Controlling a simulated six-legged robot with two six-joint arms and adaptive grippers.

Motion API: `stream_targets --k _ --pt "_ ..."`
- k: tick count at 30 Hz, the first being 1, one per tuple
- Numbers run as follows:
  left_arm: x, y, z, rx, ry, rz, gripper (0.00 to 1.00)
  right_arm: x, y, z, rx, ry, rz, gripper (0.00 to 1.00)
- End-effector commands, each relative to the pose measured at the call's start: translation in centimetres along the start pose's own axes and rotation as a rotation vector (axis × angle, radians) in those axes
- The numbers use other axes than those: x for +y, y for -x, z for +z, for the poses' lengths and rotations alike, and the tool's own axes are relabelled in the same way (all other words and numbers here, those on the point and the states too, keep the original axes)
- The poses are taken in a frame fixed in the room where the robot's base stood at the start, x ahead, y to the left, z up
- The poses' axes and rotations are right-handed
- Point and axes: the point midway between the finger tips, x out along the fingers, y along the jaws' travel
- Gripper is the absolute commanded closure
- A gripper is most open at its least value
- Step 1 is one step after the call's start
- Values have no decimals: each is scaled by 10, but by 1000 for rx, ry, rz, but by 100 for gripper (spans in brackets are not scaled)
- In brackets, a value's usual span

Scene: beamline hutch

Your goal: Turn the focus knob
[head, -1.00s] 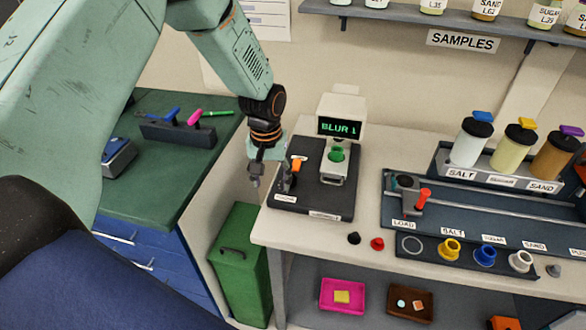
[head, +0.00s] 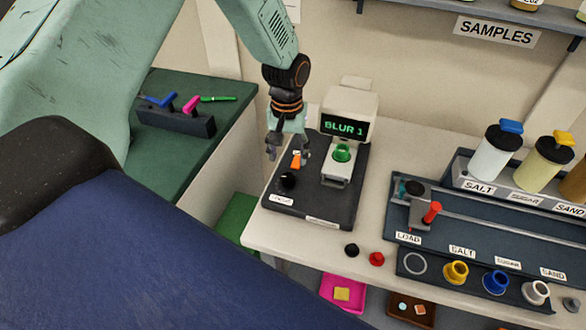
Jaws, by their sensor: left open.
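The focus knob (head: 288,181) is a small black knob on the left part of the dark base plate (head: 322,212), behind a small label too small to read surely. An orange piece (head: 296,160) shows just behind it; I cannot tell whether it belongs to the knob. The white instrument (head: 349,103) on the plate has a screen (head: 343,128) reading "BLUR 1", with a green cup-like part below it. My left gripper (head: 287,154) is open and empty, pointing down just behind the knob in the picture; contact is not clear. My right gripper is not in view.
A dark rail unit (head: 465,233) with a red-handled slider stands to the right, with coloured cups before it. Black and red small pieces (head: 376,259) lie near the bench's front edge. A green-topped bench (head: 165,165) is at left.

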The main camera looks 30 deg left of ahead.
Motion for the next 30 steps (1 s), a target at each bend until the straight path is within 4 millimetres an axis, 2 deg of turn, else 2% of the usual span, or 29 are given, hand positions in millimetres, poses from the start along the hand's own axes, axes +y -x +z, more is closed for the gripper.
stream_targets --k 5,12,18,30 --pt "-1 -11 4 -3 0 -1 42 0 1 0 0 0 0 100" --pt "-1 -48 7 -3 0 -2 42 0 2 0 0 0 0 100" --pt "-1 -71 6 -1 0 -1 42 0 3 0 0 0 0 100" --pt "1 -78 3 0 -1 0 42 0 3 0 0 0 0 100"
